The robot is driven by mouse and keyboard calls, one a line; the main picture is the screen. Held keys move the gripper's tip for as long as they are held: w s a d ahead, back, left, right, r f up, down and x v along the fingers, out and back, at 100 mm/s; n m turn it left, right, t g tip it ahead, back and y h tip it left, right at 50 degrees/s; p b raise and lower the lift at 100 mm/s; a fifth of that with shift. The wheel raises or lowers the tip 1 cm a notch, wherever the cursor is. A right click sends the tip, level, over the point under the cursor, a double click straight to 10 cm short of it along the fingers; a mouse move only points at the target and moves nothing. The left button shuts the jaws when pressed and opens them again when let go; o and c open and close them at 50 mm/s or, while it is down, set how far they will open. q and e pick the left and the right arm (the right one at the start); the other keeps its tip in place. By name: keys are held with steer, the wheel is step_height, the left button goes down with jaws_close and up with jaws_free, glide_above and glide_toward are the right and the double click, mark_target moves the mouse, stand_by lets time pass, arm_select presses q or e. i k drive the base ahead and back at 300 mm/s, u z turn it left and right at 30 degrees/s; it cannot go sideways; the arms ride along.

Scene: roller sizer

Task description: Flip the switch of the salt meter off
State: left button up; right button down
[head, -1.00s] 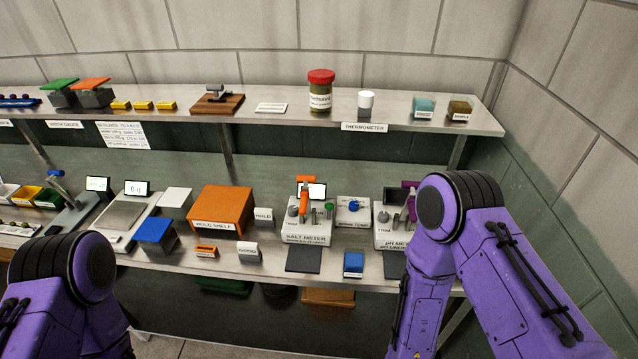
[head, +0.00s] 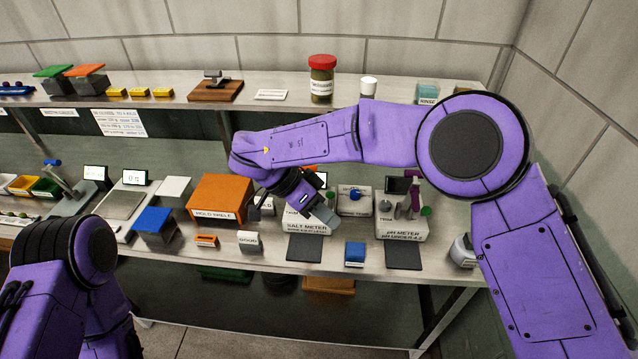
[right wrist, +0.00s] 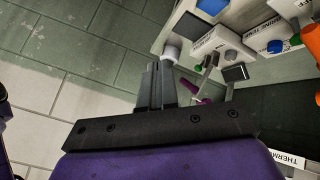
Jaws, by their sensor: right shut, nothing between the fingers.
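In the right wrist view the fingers (right wrist: 156,82) are together and empty. My left gripper is out of the head view.
The upper shelf (head: 290,89) runs above.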

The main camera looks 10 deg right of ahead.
mark_target(330, 194)
steer(key=i, duration=0.95)
